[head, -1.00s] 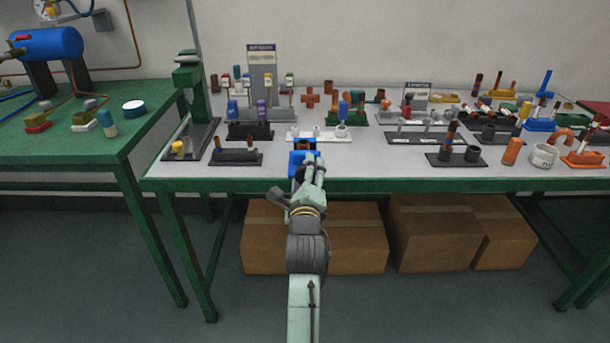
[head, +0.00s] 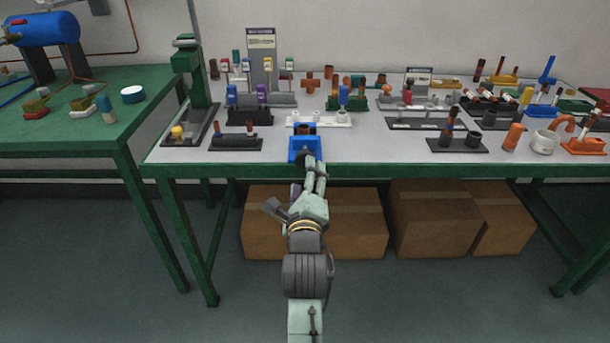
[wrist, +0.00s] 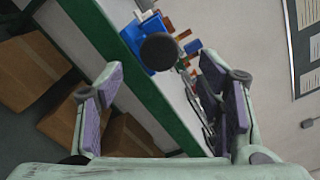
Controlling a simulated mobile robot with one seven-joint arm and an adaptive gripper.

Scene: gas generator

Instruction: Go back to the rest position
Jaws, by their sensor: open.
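My gripper (head: 311,178) is in front of the near edge of the white-topped table (head: 400,165), just below a blue fixture (head: 304,146). In the wrist view my gripper (wrist: 165,115) is open, with its padded fingers wide apart and nothing between them. The blue fixture also shows in the wrist view (wrist: 133,48), beyond the fingers, with a dark round part beside it. My gripper appears apart from the fixture.
Cardboard boxes (head: 345,225) stand under the table. A green bench (head: 60,135) with a blue tank (head: 48,30) is at the left. Several pipe fittings and stands cover the tabletop. The floor in front is clear.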

